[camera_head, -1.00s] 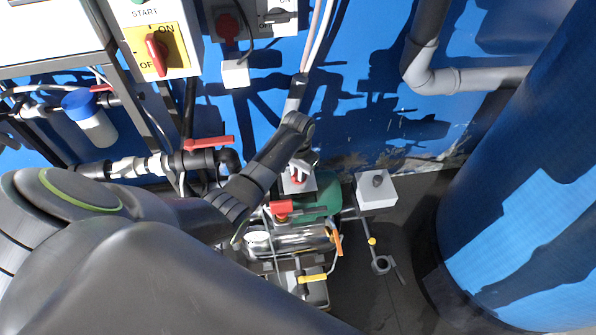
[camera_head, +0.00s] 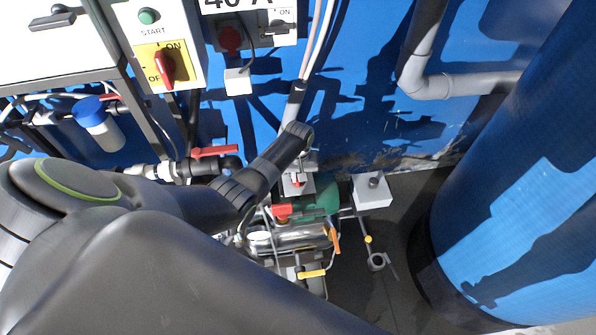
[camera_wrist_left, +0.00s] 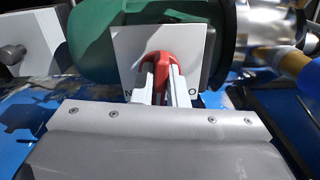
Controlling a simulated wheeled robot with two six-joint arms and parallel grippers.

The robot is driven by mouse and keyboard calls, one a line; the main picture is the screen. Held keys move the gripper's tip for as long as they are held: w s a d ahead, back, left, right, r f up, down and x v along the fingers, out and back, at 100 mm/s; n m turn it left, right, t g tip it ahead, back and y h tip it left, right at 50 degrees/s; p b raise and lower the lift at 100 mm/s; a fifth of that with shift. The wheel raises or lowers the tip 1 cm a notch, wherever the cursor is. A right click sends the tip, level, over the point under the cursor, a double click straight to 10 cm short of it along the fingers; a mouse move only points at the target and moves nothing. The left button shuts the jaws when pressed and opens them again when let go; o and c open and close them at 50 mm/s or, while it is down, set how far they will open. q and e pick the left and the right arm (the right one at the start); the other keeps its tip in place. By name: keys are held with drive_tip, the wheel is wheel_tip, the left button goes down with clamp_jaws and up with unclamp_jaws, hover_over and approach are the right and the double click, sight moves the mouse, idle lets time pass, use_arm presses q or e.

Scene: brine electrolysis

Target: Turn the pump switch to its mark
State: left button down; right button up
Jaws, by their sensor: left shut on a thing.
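The pump switch is a red knob (camera_wrist_left: 160,64) on a white faceplate (camera_wrist_left: 196,45), beside the green pump body (camera_wrist_left: 92,40). In the wrist view my left gripper (camera_wrist_left: 162,90) has one pale finger on each side of the red knob and is shut on it. Parts of black letters show at the plate's lower edge; the fingers hide the rest, and I cannot make out the mark. In the head view the switch's red knob (camera_head: 297,181) shows small below my left gripper (camera_head: 303,166). My right gripper is not in view.
A yellow panel with a red ON/OFF switch (camera_head: 165,68) is at upper left. A red valve lever (camera_head: 214,151) is on a pipe near my left arm. A grey-white box (camera_head: 374,192) stands right of the pump. A large blue tank (camera_head: 530,170) fills the right side.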

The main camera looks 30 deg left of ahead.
use_arm(q)
drive_tip(key=n+p, duration=0.1)
drive_tip(key=n, duration=0.1)
drive_tip(key=n+p, duration=0.1)
drive_tip(key=n, duration=0.2)
drive_tip(key=shift+w+r+n, duration=0.15)
drive_tip(key=shift+n, duration=0.15)
drive_tip(key=n+p, duration=0.1)
drive_tip(key=n, duration=0.3)
drive_tip(key=shift+n, duration=0.3)
drive_tip(key=shift+w, duration=0.1)
drive_tip(key=c, duration=1.4)
unclamp_jaws()
drive_tip(key=shift+c, duration=0.2)
drive_tip(key=shift+d, duration=0.1)
